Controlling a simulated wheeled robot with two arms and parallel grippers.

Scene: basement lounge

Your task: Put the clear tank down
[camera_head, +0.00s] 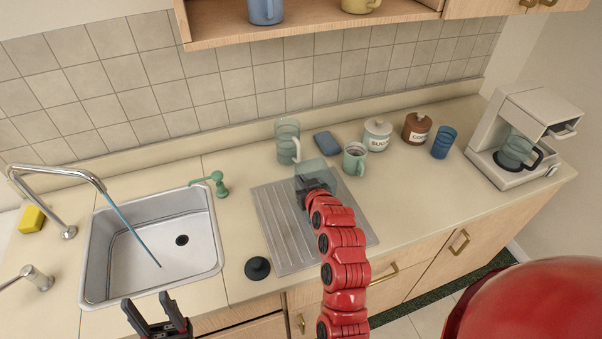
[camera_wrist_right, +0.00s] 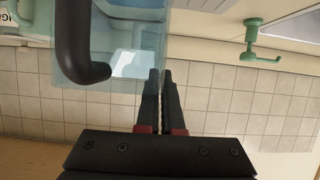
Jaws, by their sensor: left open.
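The clear tank (camera_head: 323,168) is a bluish see-through box over the far end of the metal drainboard (camera_head: 285,235). My right gripper (camera_head: 316,184) is at its near side. In the right wrist view, the tank (camera_wrist_right: 125,42) fills the upper middle, with a black curved handle in front of it. The fingers (camera_wrist_right: 160,95) are close together on the tank's edge. I cannot tell whether its bottom touches the drainboard. My left gripper (camera_head: 154,314) is open and empty, low in front of the sink.
The sink (camera_head: 150,240) with a faucet is left. A clear pitcher (camera_head: 287,140), blue sponge (camera_head: 326,143), green mug (camera_head: 354,158) and sugar jar (camera_head: 377,135) stand behind or right of the tank. A coffee machine (camera_head: 530,130) is far right. Counter right of the drainboard is clear.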

